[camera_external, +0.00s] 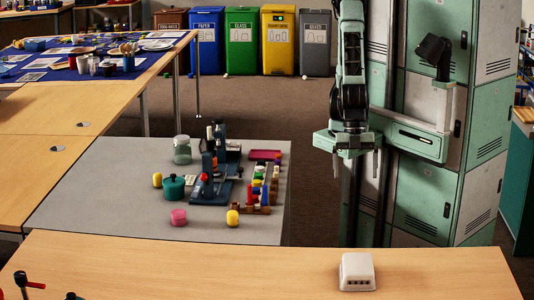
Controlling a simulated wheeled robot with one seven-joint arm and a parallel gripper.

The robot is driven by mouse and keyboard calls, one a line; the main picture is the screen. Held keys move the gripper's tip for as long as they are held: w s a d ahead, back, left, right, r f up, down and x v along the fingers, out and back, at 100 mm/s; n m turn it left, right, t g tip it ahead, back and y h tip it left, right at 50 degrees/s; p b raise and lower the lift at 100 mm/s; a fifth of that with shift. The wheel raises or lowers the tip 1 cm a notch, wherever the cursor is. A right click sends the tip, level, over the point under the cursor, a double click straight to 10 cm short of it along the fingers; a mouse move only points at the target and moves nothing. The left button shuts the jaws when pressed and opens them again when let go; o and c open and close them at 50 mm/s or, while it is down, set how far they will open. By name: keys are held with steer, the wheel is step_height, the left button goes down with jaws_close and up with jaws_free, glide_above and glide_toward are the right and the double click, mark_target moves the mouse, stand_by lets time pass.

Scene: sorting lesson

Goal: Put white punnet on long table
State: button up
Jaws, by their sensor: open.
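A small white box-like thing with dark slots along its lower front, which I take to be the white punnet (357,268), sits on the wooden table (200,272) across the front of the view, right of its middle. Whether it is upright or upturned is unclear. My gripper (356,168) hangs pointing down, open and empty, above and beyond the punnet, apart from it. Another long wooden table (85,108) runs along the left side. I cannot tell which table the task calls long.
A grey table (110,205) in the middle holds a jar (182,150), a blue device (210,185), a teal pot (174,187) and colored pieces. Green and white lockers (470,130) stand at right. Several bins line the back. The front table's middle is clear.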

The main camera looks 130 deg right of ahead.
steer(key=s+d+r+g+h, duration=0.2)
steer(key=s+d, duration=0.4)
steer(key=s, duration=0.1)
steer(key=shift+s+d, duration=0.3)
steer(key=shift+r, duration=0.15)
